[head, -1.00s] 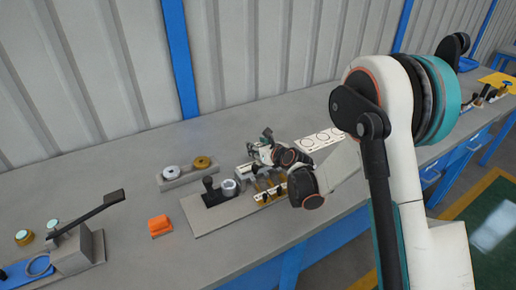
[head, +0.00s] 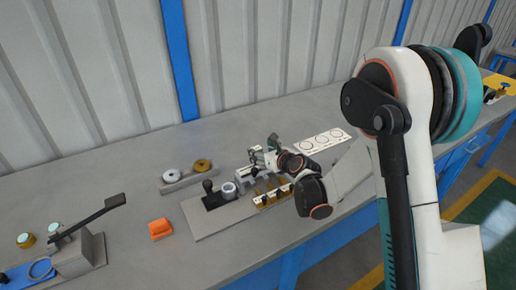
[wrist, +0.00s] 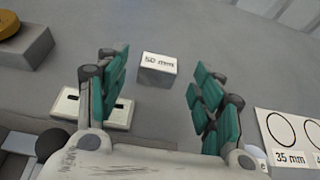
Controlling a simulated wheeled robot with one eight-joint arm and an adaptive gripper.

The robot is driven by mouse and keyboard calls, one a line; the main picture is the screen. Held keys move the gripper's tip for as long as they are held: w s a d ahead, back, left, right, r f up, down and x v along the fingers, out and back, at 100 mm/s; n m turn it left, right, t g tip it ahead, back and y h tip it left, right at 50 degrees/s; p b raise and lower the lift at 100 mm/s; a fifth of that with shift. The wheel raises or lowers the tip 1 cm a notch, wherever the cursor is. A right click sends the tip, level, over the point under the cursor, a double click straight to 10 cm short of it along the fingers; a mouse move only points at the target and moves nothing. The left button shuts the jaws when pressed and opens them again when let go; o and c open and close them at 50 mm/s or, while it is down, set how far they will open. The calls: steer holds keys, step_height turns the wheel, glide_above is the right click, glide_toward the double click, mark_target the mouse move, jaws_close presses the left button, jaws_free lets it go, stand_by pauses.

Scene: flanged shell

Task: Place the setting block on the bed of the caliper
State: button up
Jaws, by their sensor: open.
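A small grey block (wrist: 158,68) with a white top label reading "50 mm" lies on the bench in the wrist view; I take it for the setting block. My gripper (wrist: 155,95) is open, its teal-padded fingers standing to either side of the view, with the block between and beyond them, not held. In the head view my gripper (head: 264,150) is above the back edge of the grey fixture plate (head: 210,228). I cannot clearly pick out the block there. A pale slotted piece (wrist: 118,116) is partly hidden behind the left finger. I cannot tell which part is the caliper's bed.
The plate carries a black knob (head: 209,190), a pale cylinder (head: 229,190) and brass pieces (head: 262,201). A rack with discs (head: 188,180) stands behind. An orange block (head: 160,228) lies at left. A white card with circles (head: 322,141) lies right.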

steer(key=p+v, duration=0.1)
steer(key=v, duration=0.7)
steer(key=shift+s+r+p, duration=0.1)
steer(key=shift+p, duration=0.2)
